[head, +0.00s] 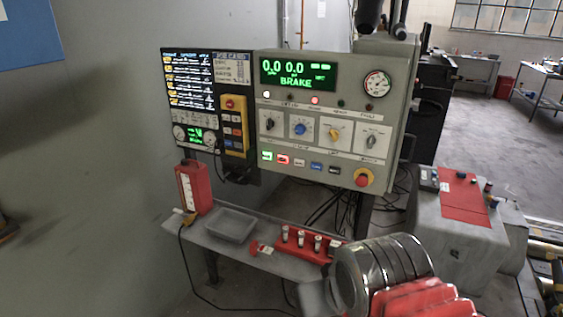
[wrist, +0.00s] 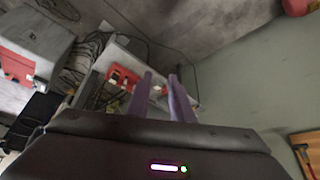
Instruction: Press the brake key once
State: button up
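A grey control panel (head: 335,60) stands at the centre of the head view. Its green display (head: 297,75) reads 0.0 0.0 and BRAKE. A row of small keys runs along its lower edge: green (head: 266,156), red (head: 283,160), white (head: 299,163), blue (head: 316,166) and black (head: 334,169). Their labels are too small to read, so I cannot tell which is the brake key. My gripper (wrist: 160,76) shows two purple fingers in the wrist view, apart with nothing between them. My arm shows at the lower right of the head view, below and away from the panel.
A red emergency button (head: 362,180) sits right of the keys, and knobs (head: 301,126) sit above them. A grey machine with a red top (head: 463,198) stands right.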

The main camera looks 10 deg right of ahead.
grip_shut()
dwell(1.4)
